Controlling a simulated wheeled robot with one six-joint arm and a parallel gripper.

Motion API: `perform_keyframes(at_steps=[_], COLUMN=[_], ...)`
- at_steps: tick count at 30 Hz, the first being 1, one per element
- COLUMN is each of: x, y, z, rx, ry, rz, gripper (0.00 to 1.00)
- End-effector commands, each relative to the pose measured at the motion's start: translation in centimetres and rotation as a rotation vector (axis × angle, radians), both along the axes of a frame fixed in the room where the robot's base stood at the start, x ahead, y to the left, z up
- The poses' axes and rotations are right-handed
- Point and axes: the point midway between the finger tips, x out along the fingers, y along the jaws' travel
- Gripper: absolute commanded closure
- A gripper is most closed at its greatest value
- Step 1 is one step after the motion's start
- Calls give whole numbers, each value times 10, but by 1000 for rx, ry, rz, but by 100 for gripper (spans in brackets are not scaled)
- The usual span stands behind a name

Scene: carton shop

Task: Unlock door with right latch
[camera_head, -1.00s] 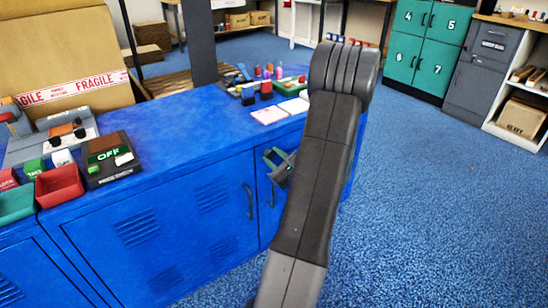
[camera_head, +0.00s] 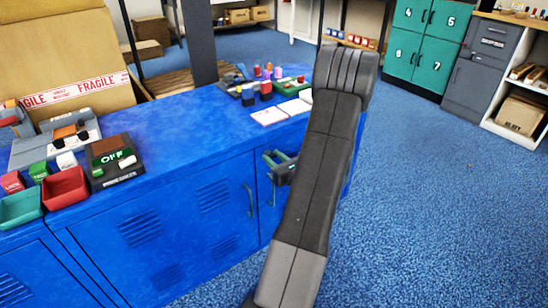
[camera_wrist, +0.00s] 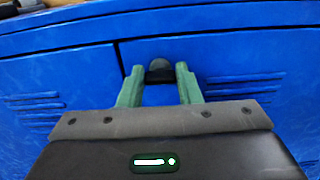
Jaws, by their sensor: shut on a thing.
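The blue cabinet has a left door (camera_head: 160,235) and a right door (camera_head: 264,175), with a narrow seam between them. My gripper (camera_head: 277,166) is at the upper part of the right door. In the wrist view, its green fingers (camera_wrist: 159,76) stand on either side of a dark rounded latch piece (camera_wrist: 159,66), just right of the seam, and are shut on it. The latch is hidden in the head view. A dark handle (camera_head: 250,201) shows on the left door and another (camera_head: 272,193) on the right door. Both doors look closed.
Blue carpet (camera_head: 430,200) is clear to the right. Green lockers (camera_head: 428,45) stand farther back.

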Motion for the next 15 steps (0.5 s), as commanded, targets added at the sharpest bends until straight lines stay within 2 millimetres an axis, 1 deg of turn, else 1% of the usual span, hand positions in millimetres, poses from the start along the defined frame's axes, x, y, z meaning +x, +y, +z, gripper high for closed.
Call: perform_keyframes(at_steps=[9,10,13,15], x=[0,0,0,0], y=[0,0,0,0], z=[0,0,0,0], rx=[2,2,2,2], ry=[2,2,2,2], rz=[0,0,0,0], gripper=[92,67,48,47])
